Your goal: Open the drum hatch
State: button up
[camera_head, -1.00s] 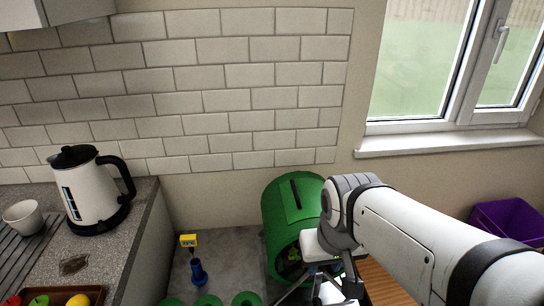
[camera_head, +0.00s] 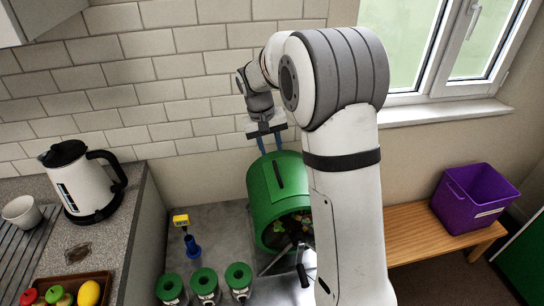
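The green drum (camera_head: 262,208) lies on its side on a metal stand on the grey counter. Its curved top has a green hatch panel (camera_head: 290,190) with a dark strip (camera_head: 278,174) on it; the panel looks closed. The near end of the drum is dark, with coloured bits showing. My gripper (camera_head: 271,147) is behind and above the drum's top, pointing down. Its two blue fingers are apart with nothing seen between them. I cannot tell whether the tips touch the drum. My arm hides the drum's right side.
A black crank handle (camera_head: 302,275) sticks out in front of the drum. Several green-lidded jars (camera_head: 204,283) stand at the front left. A blue item (camera_head: 191,246) and a yellow-topped device (camera_head: 181,221) stand left of the drum. A purple bin (camera_head: 472,202) sits on a wooden bench.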

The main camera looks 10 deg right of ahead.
aim_at(276, 169)
jog(key=f, duration=0.2)
jog(key=d+f+p, duration=0.1)
jog(key=f, duration=0.4)
jog(key=shift+w+d+f, duration=0.2)
jog(key=shift+f, duration=0.2)
jog(key=shift+c, duration=0.5)
grip_shut()
